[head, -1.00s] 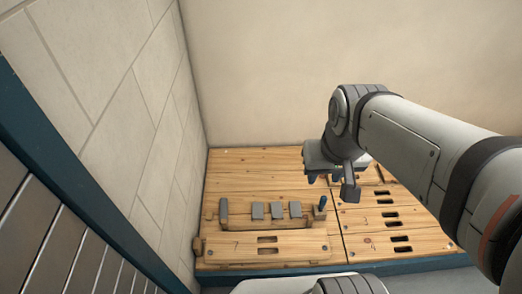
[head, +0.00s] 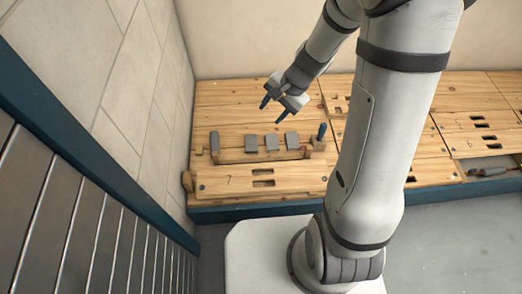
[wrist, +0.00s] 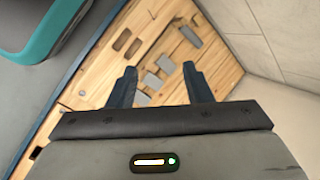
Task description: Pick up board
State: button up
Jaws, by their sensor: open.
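A light wooden board (head: 212,181) marked 7, with two dark slots, lies at the front left of the wooden platform. It also shows in the wrist view (wrist: 112,61), beyond the left finger. My gripper (head: 273,109) is open and empty. It hangs above the platform, behind the board and a wooden rack, apart from both. In the wrist view the two dark fingers of my gripper (wrist: 160,75) are spread, with grey blocks seen between and beyond them.
The wooden rack (head: 235,156) holds grey blocks and a blue-tipped peg (head: 321,132). More slotted boards lie to the right, beside an opening with a pipe-like part (head: 488,171). A tiled wall (head: 120,90) bounds the left side.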

jog(key=w+f+m+b, duration=0.3)
jog(key=f+m+b, duration=0.25)
jog(key=f, duration=1.45)
jog(key=m+b, duration=0.4)
jog(key=b, duration=0.2)
send_near(264, 177)
jog(key=shift+w+a+g, duration=0.4)
jog(key=shift+w+a, duration=0.05)
jog(key=shift+a, duration=0.1)
jog(key=b+x, duration=0.1)
jog(key=x, duration=0.1)
jog(key=b+x, duration=0.1)
jog(key=x, duration=0.2)
jog(key=b+x, duration=0.1)
jog(key=x, duration=0.1)
jog(key=shift+s+d+f, duration=0.2)
jog(key=shift+d+f, duration=0.1)
jog(key=shift+f, duration=0.05)
jog(key=shift+a+f, duration=0.2)
jog(key=shift+f, duration=0.1)
jog(key=shift+f+b, duration=0.25)
jog(key=shift+b, duration=0.45)
jog(key=shift+c, duration=0.4)
grip_shut()
